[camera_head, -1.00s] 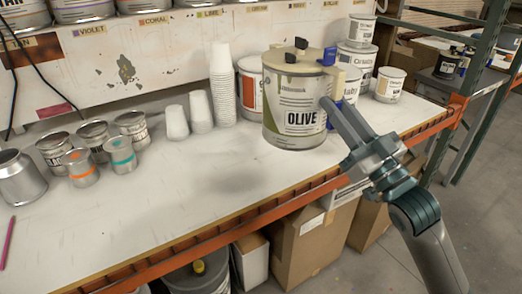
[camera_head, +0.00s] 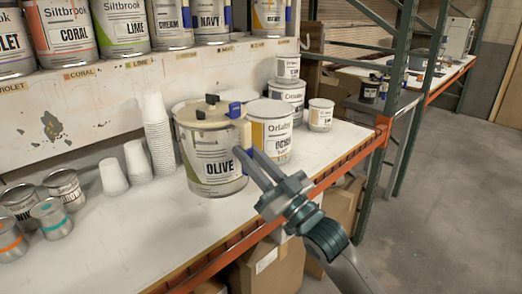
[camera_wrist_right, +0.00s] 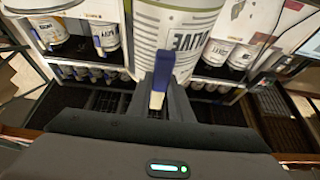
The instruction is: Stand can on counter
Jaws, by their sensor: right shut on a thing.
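The can (camera_head: 208,165) labelled OLIVE is pale, with a stained olive-coloured lid and a blue part at its upper right. It looks upright in the head view, over the counter (camera_head: 120,240); I cannot tell whether its base touches. My right gripper (camera_head: 243,155) reaches it from the right and is shut on the can at its right side. My left gripper is not in view.
Stacked white cups (camera_head: 157,135) stand left of the can. An ochre-labelled can (camera_head: 270,130) and other white cans stand behind and right. Small metal tins (camera_head: 50,215) are at left. The counter front is clear. A green rack post (camera_head: 405,125) rises at right.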

